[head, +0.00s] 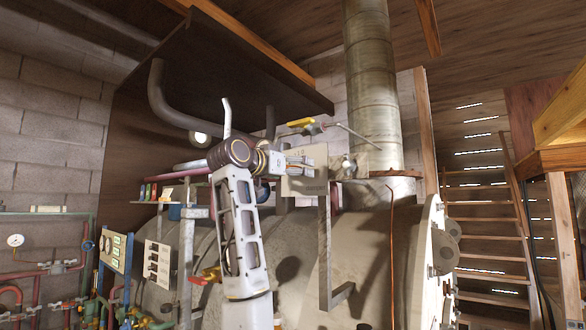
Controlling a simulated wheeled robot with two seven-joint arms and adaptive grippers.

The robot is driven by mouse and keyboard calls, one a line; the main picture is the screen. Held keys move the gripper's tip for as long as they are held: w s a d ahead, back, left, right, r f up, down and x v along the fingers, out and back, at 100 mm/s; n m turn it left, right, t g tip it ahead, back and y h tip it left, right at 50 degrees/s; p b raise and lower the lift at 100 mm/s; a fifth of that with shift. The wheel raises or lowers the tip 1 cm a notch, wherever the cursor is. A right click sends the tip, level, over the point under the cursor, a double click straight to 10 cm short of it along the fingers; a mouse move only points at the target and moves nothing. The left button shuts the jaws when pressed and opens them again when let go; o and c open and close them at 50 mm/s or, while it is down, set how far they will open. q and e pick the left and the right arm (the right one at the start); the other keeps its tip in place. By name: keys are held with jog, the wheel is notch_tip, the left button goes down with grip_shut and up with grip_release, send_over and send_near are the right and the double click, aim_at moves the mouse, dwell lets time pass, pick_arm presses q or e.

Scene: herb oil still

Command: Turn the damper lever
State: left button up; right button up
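A thin grey rod (360,137) slants down to the right in front of the tall flue pipe (370,85); it looks like the damper lever, though its pivot is not clear. A yellow-handled valve (302,122) sits just left of it. One white arm of mine rises from the lower middle, and I take it for my left. Its gripper (312,163) points right, below the yellow handle and left of and below the rod, with no contact visible. The fingers blend into a beige plate (303,185) behind, so their opening is unclear. My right gripper is not in view.
A large grey still body (290,270) fills the lower middle. A bent grey pipe (180,115) runs under a dark overhead panel (220,70). A metal bracket post (324,245) stands right of my arm. Gauges and coloured pipes are at left, wooden stairs (485,215) at right.

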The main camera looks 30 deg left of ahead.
pick_arm(q)
jog(key=shift+w, duration=0.1)
jog(key=shift+c, duration=0.3)
jog(key=c, duration=0.6)
jog(key=shift+c, duration=0.2)
jog(key=shift+n+b, duration=0.35)
jog(key=shift+n, duration=0.45)
jog(key=o, duration=0.7)
jog(key=s+a, duration=0.1)
jog(key=s, duration=1.1)
